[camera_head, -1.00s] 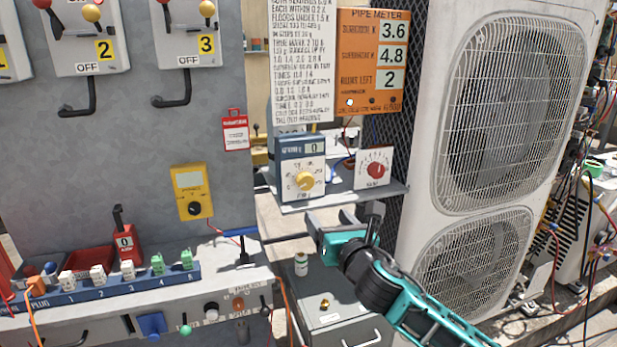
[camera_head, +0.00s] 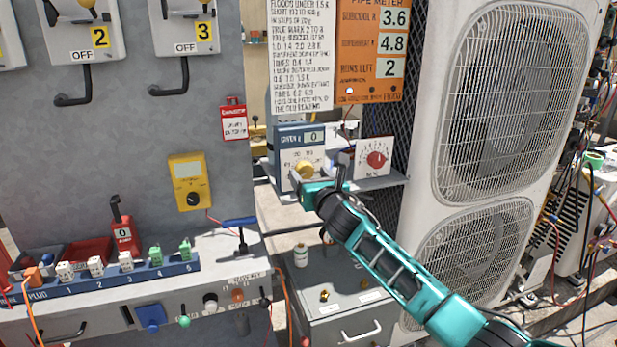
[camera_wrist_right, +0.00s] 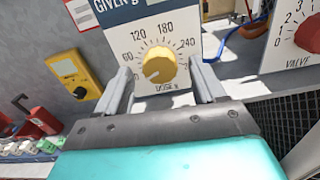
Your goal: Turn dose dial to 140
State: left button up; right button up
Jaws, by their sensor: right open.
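The dose dial is a yellow knob (camera_head: 305,169) on a white scale plate, on a blue box whose display reads 0. In the right wrist view the knob (camera_wrist_right: 159,67) sits inside a scale with marks such as 120, 180 and 240; its notch points to the lower left. My right gripper (camera_head: 319,178) is open just in front of the dial. In the right wrist view its two fingers (camera_wrist_right: 162,86) stand left and right of the knob, apart from it. The left gripper is not in view.
A red valve knob (camera_head: 376,159) on a white plate stands right of the dial on the same shelf (camera_head: 378,182). An orange pipe meter (camera_head: 369,50) hangs above, reading 3.6, 4.8 and 2. A large white condenser (camera_head: 420,150) stands to the right.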

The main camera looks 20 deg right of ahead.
jog(key=shift+w+a, duration=0.1)
jog(key=shift+w, duration=0.65)
jog(key=shift+c, duration=0.5)
jog(key=c, duration=1)
jog(key=shift+o, duration=0.2)
